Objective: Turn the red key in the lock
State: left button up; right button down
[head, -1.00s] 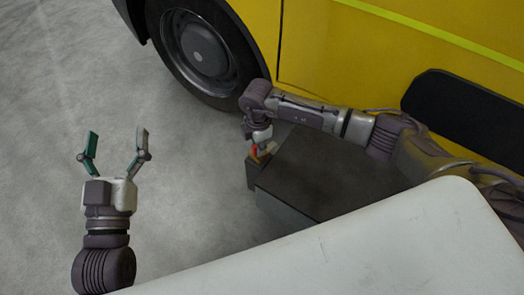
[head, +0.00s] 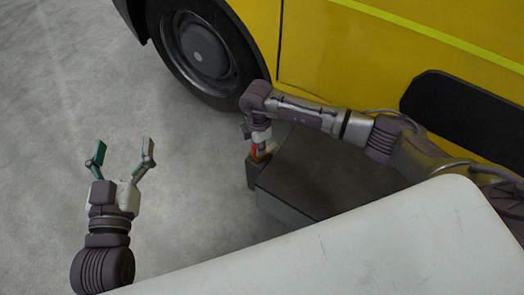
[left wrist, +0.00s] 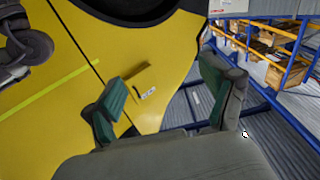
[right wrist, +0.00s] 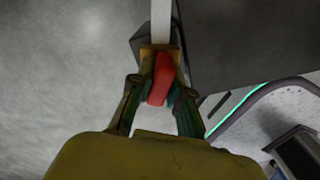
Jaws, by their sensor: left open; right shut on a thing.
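The red key (right wrist: 160,82) is between the green-padded fingers of my right gripper (right wrist: 161,98), which is shut on it. The key sits against a brass-coloured lock part (right wrist: 148,52) in the right wrist view; how deep it is inserted is hidden. In the head view the red key (head: 257,153) shows as a small patch below my right wrist, at the left end of a dark box (head: 330,175). My left gripper (head: 123,153) is open and empty above the floor, well left of the lock. Its spread fingers also show in the left wrist view (left wrist: 165,100).
A yellow van (head: 350,50) with a dark wheel (head: 200,50) stands behind the box. A pale panel (head: 350,245) fills the lower right. Blue and orange shelving (left wrist: 265,45) shows in the left wrist view. Grey floor on the left is clear.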

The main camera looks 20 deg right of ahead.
jog(key=shift+m+p, duration=0.45)
jog(key=shift+m, duration=0.15)
pick_arm(q)
jog(key=shift+s+a+f+g+y, duration=0.25)
jog(key=shift+f+g, duration=0.35)
jog(key=shift+f, duration=0.3)
jog(key=shift+s+a+f+g+y, duration=0.1)
jog(key=shift+f+g+y, duration=0.1)
jog(key=shift+f+g, duration=0.6)
jog(key=shift+s+a+f+g+y, duration=0.25)
jog(key=shift+f+g, duration=0.15)
jog(key=shift+f, duration=0.65)
pick_arm(e)
jog(key=shift+m, duration=0.3)
